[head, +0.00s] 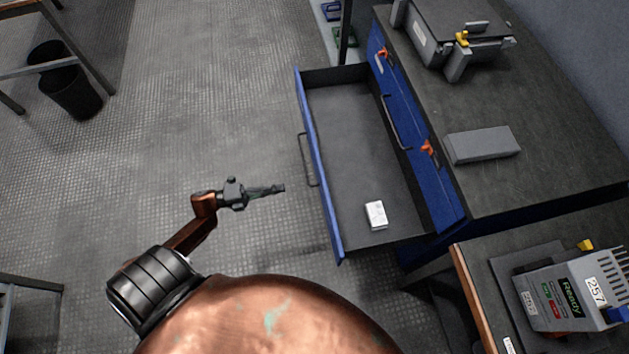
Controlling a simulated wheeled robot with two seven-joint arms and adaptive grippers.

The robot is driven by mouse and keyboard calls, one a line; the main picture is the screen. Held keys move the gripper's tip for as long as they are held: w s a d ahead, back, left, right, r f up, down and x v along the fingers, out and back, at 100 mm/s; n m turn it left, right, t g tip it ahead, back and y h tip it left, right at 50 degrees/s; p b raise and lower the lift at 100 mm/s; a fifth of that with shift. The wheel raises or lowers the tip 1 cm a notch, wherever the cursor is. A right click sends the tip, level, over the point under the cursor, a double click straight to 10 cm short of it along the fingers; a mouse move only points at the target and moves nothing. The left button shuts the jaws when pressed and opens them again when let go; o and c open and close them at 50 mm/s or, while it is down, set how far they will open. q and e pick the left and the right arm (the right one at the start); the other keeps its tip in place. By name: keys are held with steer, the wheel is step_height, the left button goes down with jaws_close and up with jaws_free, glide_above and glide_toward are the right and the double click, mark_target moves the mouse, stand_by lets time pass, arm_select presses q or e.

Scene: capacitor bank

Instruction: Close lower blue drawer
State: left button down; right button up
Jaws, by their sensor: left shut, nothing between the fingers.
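The lower blue drawer (318,172) is pulled well out of the blue cabinet (416,165). Its blue front faces left and carries a dark bar handle (307,160). A small white box (376,214) lies inside, near the drawer's near end. My left gripper (280,188) is shut and empty, to the left of the drawer front and below the handle in the picture, with a small gap between its tips and the front. My right gripper is not in view.
The cabinet's dark top bears a grey block (482,144) and a grey device (462,35). A side table at lower right holds a grey instrument (570,294). A black bin (68,85) stands at upper left. The floor left of the drawer is free.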

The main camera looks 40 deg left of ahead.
arm_select(q)
steer(key=b+x, duration=0.2)
steer(key=x, duration=1)
steer(key=shift+w+b, duration=0.15)
steer(key=shift+b, duration=0.15)
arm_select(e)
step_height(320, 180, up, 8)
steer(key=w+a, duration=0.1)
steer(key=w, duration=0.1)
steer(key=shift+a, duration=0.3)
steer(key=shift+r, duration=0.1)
arm_select(q)
steer(key=shift+w, duration=0.1)
